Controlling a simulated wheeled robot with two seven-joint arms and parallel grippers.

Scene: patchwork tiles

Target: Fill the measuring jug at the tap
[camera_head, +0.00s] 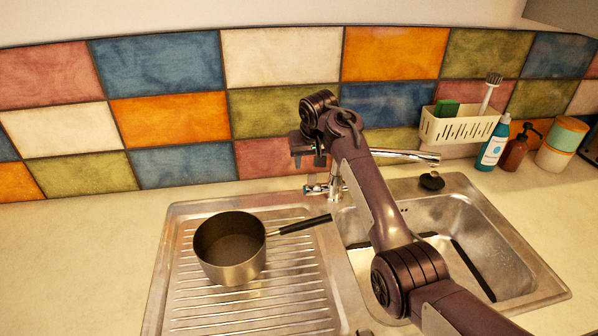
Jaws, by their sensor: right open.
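The chrome tap (405,155) stands at the back of the sink, its spout pointing right over the basin. A small lever or valve with a blue mark shows at its base. My right arm crosses in front of the tap and hides part of it. My right gripper (308,160) is open and empty, just left of the tap and above the back edge of the sink unit. I see no measuring jug. A metal saucepan (230,275) with a black handle sits upright on the ribbed drainer, apart from my gripper. My left gripper is out of view.
The steel basin (500,255) is partly hidden by my right arm; dark shapes in it are unclear. A black plug (431,181) lies behind it. The left counter is clear.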

